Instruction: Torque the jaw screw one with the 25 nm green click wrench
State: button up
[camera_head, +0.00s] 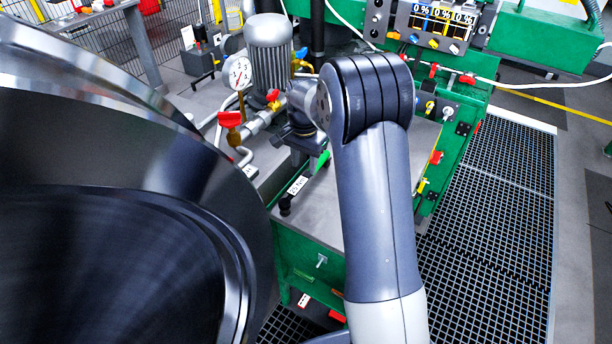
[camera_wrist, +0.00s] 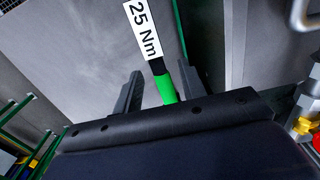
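The green click wrench (camera_wrist: 165,88) shows between my gripper's fingers in the wrist view, with a white "25 Nm" label (camera_wrist: 143,30) beyond it. In the head view its green part (camera_head: 323,160) shows beside my wrist, above a grey surface (camera_head: 318,212). My gripper (camera_wrist: 158,84) has its two fingers spread, one on each side of the green handle. A gap shows on the left; the right finger is close to the handle, and I cannot tell if it touches. The head view mostly hides the fingers. I cannot make out jaw screw one.
A large dark wheel (camera_head: 120,170) fills the left of the head view. A pressure gauge (camera_head: 238,73), a grey motor (camera_head: 269,50) and red-handled valves (camera_head: 230,119) stand close beside my wrist. Floor grating (camera_head: 495,210) lies to the right.

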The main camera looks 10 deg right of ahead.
aim_at(307, 176)
jog(key=shift+d+f+p, duration=0.2)
jog(key=shift+f+p, duration=0.05)
jog(key=shift+f, duration=1.35)
jog(key=shift+d+f+p, duration=0.15)
jog(key=shift+f+p, duration=0.05)
jog(key=shift+f, duration=1.35)
jog(key=shift+c, duration=0.2)
grip_shut()
